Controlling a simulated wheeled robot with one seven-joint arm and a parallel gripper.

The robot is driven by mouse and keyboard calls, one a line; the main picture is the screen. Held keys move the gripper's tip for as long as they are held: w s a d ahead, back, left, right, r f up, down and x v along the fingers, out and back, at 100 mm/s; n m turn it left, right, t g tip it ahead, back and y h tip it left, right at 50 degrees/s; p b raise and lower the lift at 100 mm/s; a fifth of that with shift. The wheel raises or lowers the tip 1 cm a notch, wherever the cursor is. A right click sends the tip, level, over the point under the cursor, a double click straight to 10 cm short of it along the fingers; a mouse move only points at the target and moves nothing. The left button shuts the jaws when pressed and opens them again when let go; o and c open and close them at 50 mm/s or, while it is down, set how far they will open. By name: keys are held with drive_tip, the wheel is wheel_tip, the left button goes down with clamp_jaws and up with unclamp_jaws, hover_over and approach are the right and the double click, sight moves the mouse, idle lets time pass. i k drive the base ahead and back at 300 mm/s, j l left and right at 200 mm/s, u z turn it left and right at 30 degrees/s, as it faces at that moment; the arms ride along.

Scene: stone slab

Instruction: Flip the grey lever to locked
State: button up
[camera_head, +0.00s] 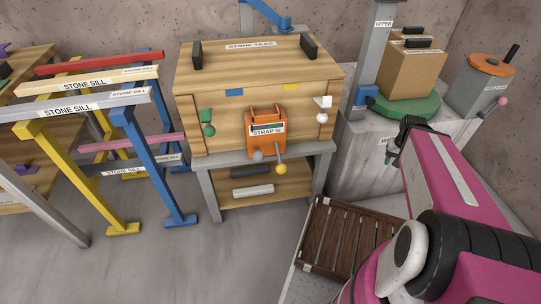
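An orange strap box (266,130) is fixed to the front of the wooden stone-tiles crate. At its lower edge is a small lever with a grey round knob (258,156). Beside it on the right, a longer grey rod hangs down to a yellow knob (281,169). I cannot read a locked mark or tell either lever's setting. My gripper (404,132) shows as a small dark shape at the end of my pink arm, right of the crate and apart from the levers. Its fingers are too small to tell open from shut.
The crate (222,78) also carries a green knob (208,130) and a white knob (322,117). Coloured trestles (125,120) stand left. A stone block (360,160) bears a cardboard box (411,68) and a grey canister (480,92). A slatted pallet (340,238) lies in front.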

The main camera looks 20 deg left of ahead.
sight(258, 157)
drive_tip(key=k+l+u, duration=0.25)
drive_tip(key=k, duration=0.2)
drive_tip(key=k+l+u, duration=0.2)
drive_tip(key=k, duration=0.3)
drive_tip(key=j+u, duration=0.1)
drive_tip(key=u, duration=1)
